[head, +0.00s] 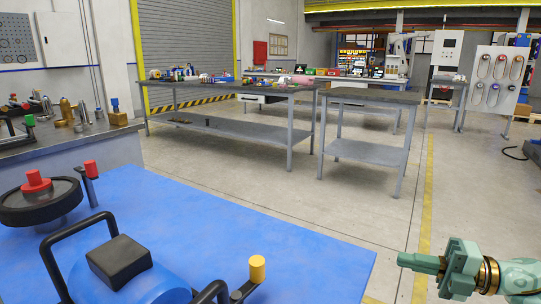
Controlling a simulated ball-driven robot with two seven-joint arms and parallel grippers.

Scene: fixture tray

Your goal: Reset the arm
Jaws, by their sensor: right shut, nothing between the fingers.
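My right gripper (420,262) comes in from the lower right. It is green, shut and empty, and points left over the grey floor, just right of the blue table's corner. It touches nothing that I can see. My left gripper is not in view.
A blue table top (250,245) fills the lower left. On it are a black wheel with a red knob (36,182), a black block (119,257) between black handles, and a yellow-capped lever (257,269). Grey workbenches (225,127) stand farther back. The floor (300,200) between is clear.

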